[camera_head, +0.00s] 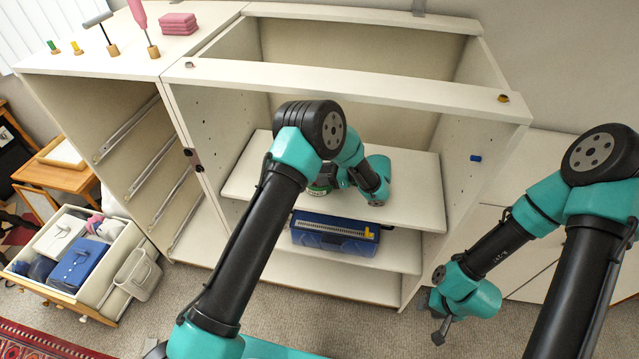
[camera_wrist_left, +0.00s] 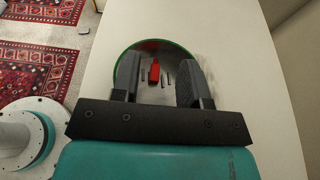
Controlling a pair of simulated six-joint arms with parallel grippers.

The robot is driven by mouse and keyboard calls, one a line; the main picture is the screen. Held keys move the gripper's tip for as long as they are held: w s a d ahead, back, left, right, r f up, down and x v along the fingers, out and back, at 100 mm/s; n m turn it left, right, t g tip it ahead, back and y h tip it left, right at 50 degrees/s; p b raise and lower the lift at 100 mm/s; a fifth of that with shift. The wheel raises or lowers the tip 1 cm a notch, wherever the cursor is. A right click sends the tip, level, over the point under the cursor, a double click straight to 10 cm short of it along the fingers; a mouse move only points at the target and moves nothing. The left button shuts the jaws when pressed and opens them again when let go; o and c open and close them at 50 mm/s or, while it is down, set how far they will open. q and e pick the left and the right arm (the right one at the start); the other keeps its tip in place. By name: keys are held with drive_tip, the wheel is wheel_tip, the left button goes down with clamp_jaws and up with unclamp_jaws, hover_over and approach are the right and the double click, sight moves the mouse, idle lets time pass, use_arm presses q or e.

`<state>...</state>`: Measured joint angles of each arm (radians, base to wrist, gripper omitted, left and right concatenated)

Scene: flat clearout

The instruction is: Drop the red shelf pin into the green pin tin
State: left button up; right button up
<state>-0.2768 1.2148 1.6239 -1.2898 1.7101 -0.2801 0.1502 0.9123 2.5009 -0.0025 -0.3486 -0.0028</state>
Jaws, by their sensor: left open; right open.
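The green-rimmed pin tin (camera_wrist_left: 172,43) lies under my left gripper (camera_wrist_left: 160,60) in the left wrist view. The red shelf pin (camera_wrist_left: 154,72) shows between the open fingers, inside the tin's outline, among several thin grey pins. It appears to lie in the tin, apart from both fingers. In the head view the green tin (camera_head: 318,189) stands on the upper cabinet shelf, partly hidden by my left arm. My left fingers are mostly hidden there. My right gripper (camera_head: 440,327) is open and empty, low in front of the cabinet's right side.
A blue case (camera_head: 335,238) sits on the shelf below. A blue peg (camera_head: 475,158) sticks out of the cabinet's right wall. A filled drawer (camera_head: 128,243) stands on the floor at left.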

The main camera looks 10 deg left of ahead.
use_arm(q)
drive_tip(key=v, duration=1.6)
drive_tip(key=shift+d, duration=0.2)
